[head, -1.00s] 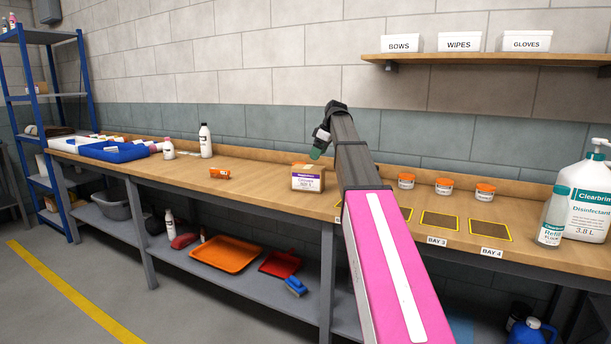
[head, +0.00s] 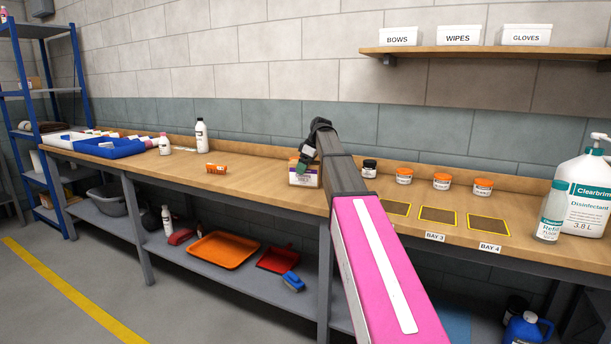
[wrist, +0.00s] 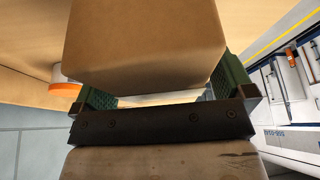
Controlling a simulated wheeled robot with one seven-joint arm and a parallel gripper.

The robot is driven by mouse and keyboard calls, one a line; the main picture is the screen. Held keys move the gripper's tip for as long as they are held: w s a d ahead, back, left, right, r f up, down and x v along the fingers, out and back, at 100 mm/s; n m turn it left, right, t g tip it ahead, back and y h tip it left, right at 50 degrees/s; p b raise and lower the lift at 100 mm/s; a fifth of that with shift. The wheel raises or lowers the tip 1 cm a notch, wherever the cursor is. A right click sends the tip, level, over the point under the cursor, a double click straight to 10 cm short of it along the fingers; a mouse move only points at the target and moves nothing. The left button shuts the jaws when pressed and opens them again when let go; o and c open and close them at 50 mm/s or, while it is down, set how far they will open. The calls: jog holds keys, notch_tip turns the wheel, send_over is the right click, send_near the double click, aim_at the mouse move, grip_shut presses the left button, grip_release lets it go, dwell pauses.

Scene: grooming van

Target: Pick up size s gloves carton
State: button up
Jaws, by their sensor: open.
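The gloves carton (head: 305,179) is a small white and tan box with a purple band, standing on the wooden bench. My gripper (head: 307,165) is at the carton in the head view and hides part of it. In the wrist view the carton's plain brown face (wrist: 145,45) fills the upper middle. The green finger pads of my gripper (wrist: 165,97) are apart, one toward each side of the carton. Whether the pads touch it cannot be told. The carton's size mark is not readable now.
Jars with orange lids (head: 441,182) and a dark-lidded jar (head: 369,169) stand right of the carton. A disinfectant jug (head: 583,196) stands far right. Labelled bins (head: 458,36) sit on the wall shelf (head: 480,52).

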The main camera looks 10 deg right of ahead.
jog(key=shift+a+f, duration=0.2)
jog(key=shift+f, duration=0.25)
jog(key=shift+f, duration=0.1)
jog(key=c, duration=1.1)
